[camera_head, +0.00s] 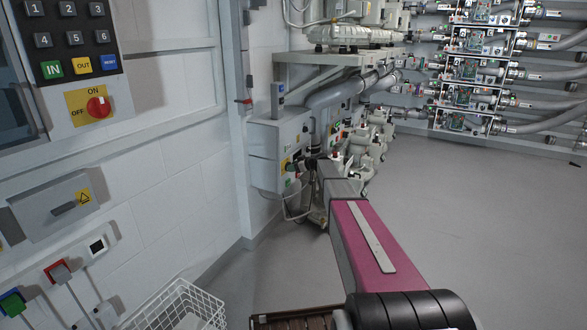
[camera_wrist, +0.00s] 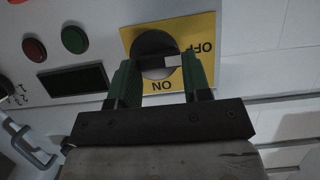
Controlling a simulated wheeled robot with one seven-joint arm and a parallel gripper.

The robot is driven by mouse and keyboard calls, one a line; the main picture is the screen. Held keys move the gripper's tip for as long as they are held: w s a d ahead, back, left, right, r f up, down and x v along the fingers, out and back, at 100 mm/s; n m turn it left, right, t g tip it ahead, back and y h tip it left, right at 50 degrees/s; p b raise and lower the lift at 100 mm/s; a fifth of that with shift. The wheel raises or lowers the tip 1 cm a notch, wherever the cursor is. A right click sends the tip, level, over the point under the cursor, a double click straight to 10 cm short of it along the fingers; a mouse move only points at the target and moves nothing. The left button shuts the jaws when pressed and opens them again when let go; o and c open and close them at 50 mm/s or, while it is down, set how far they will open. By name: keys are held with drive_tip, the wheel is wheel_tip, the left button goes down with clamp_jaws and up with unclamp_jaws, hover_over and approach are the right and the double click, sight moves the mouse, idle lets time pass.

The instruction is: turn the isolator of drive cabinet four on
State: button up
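The isolator knob (camera_wrist: 152,45) is dark and round, on a yellow plate (camera_wrist: 207,25) marked ON and OFF, upside down in the wrist view. Its white mark lies at the right, on the side of OFF. My gripper (camera_wrist: 160,78) has its two green fingers apart, one on either side of the knob; whether they touch it I cannot tell. In the head view my gripper (camera_head: 303,165) is at the front of a grey cabinet (camera_head: 265,142). The cabinet's number is not readable, and the arm hides part of its front.
The wrist view shows a red button (camera_wrist: 34,48), a green button (camera_wrist: 74,39) and a dark display (camera_wrist: 73,80) beside the plate. Another red ON/OFF switch (camera_head: 98,107) is on the near left wall. A wire basket (camera_head: 178,305) stands below.

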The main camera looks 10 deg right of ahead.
drive_tip(key=shift+w, duration=0.1)
drive_tip(key=shift+w+d+f+m+g+y, duration=0.2)
drive_tip(key=shift+m+g+y, duration=0.7)
drive_tip(key=shift+m, duration=1.35)
drive_tip(key=shift+w+d+f+m+g+y, duration=0.1)
drive_tip(key=shift+w+m+g+y, duration=0.25)
drive_tip(key=shift+m+y, duration=1.4)
drive_tip(key=shift+w+d+f+m+g+y, duration=0.15)
drive_tip(key=shift+m+g+y, duration=0.55)
drive_tip(key=shift+m, duration=2)
drive_tip(key=shift+r, duration=0.1)
drive_tip(key=o, duration=0.9)
